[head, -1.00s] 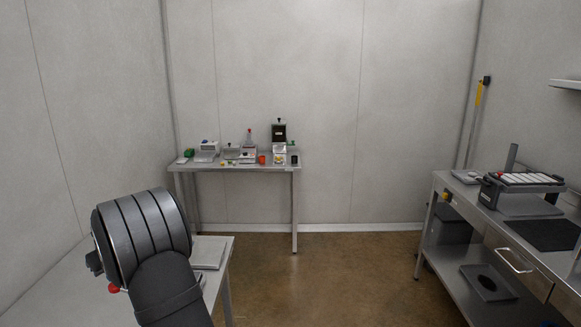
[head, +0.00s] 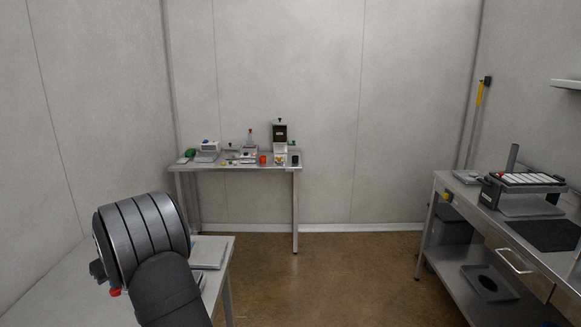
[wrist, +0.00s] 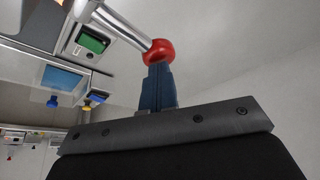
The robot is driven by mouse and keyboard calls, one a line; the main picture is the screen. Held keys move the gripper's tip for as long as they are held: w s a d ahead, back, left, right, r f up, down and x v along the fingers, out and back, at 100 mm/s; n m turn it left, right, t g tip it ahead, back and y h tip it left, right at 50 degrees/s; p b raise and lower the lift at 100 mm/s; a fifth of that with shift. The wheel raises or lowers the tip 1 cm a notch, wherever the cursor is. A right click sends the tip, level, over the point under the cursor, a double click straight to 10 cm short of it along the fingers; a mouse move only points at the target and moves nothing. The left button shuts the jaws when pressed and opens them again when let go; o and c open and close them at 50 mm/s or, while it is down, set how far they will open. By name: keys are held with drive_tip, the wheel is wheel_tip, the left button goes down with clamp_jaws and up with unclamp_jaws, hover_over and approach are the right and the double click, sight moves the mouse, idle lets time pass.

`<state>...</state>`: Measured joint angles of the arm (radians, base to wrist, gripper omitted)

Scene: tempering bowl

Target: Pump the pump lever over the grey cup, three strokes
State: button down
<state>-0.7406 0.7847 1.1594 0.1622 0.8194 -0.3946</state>
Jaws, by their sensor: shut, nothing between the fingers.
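In the wrist view a metal lever arm ends in a red knob (wrist: 158,52); this looks like the pump lever. My gripper (wrist: 156,72) has its blue fingers shut and empty, with the tips right at the knob. They overlap it in the picture; I cannot tell whether they touch. In the head view a red piece (head: 115,293) shows below my wrist, over the near left table. My arm hides the fingers there. I cannot make out the grey cup in either view.
The near left table (head: 60,290) carries a flat grey item (head: 208,250). In the wrist view a green display (wrist: 92,40) and a blue panel (wrist: 62,79) lie left of the lever. A back table (head: 235,167) holds small items. A steel bench (head: 455,200) stands right.

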drive_tip(key=shift+d+f, duration=0.1)
drive_tip(key=shift+f, duration=1.45)
drive_tip(key=shift+r, duration=2.9)
drive_tip(key=shift+f, duration=0.15)
drive_tip(key=shift+f, duration=2.75)
